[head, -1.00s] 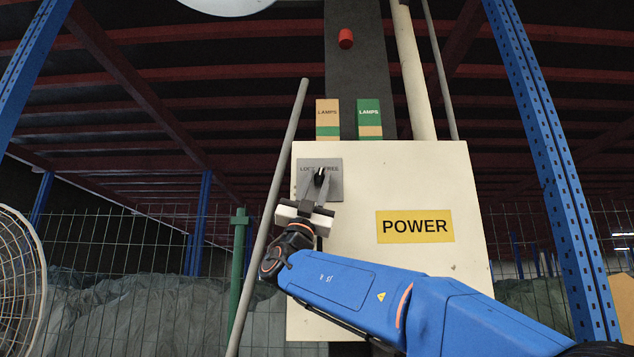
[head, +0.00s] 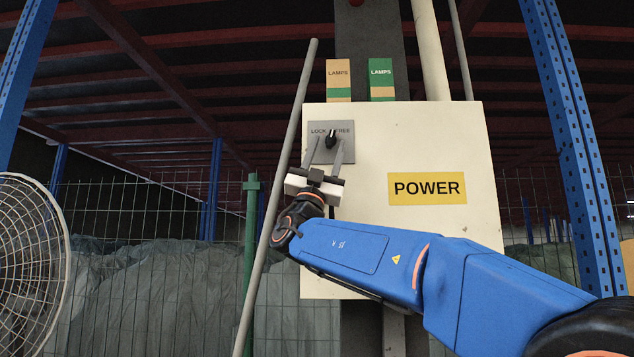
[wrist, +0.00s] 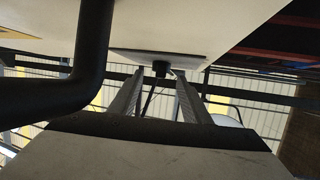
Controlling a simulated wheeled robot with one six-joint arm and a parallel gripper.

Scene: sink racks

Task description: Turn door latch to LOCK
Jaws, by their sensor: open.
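The door latch is a small black knob (head: 331,137) on a grey plate (head: 345,156) marked LOCK at left and FREE at right. The plate is on a cream cabinet door (head: 430,250). The knob looks nearly upright, its top leaning slightly toward FREE. My gripper (head: 328,146) is open just below the knob, its fingers pointing up at the plate, one toward each side. In the wrist view the knob (wrist: 160,69) shows between the spread finger ends, with no contact visible. Its exact depth between them is hard to tell.
A yellow POWER sign (head: 427,188) is on the door to the right. Two LAMPS labels (head: 381,78) stand above. A fan cage (head: 32,260) is at far left. A black bar (wrist: 92,60) crosses the wrist view's left.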

